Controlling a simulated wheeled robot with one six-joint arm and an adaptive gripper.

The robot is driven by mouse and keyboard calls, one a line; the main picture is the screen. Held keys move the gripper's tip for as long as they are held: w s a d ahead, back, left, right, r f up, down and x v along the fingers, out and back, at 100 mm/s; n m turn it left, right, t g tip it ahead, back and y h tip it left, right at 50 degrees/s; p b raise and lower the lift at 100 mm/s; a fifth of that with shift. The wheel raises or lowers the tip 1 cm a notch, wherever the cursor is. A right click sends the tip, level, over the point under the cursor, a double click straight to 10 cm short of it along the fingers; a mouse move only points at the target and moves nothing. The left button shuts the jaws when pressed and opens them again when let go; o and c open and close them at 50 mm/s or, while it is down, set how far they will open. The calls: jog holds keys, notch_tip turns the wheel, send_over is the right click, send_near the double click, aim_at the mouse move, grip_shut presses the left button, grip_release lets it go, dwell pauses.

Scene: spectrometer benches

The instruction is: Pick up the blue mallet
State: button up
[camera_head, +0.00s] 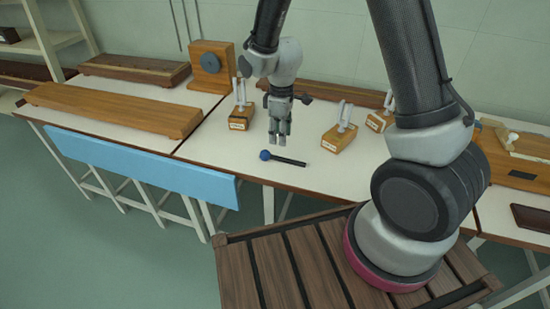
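The blue mallet (265,155) lies on the white bench top near its front edge. Its round head is blue, and its thin black handle points to the right and slightly toward the front. My gripper (278,142) points down above the bench, just behind the mallet in the picture. It looks empty and apart from the mallet. The fingers look close together with a narrow gap, too small to tell how far open they are.
Wooden blocks with white upright parts stand left (241,115) and right (340,136) of my gripper. A long wooden board (115,107) lies at left. A blue panel (140,165) hangs along the bench front. The bench around the mallet is clear.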

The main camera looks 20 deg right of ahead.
aim_at(279, 157)
notch_tip(279, 157, down, 9)
jog(key=shift+a+f, duration=0.1)
jog(key=shift+f, duration=0.05)
grip_shut()
dwell(0.4)
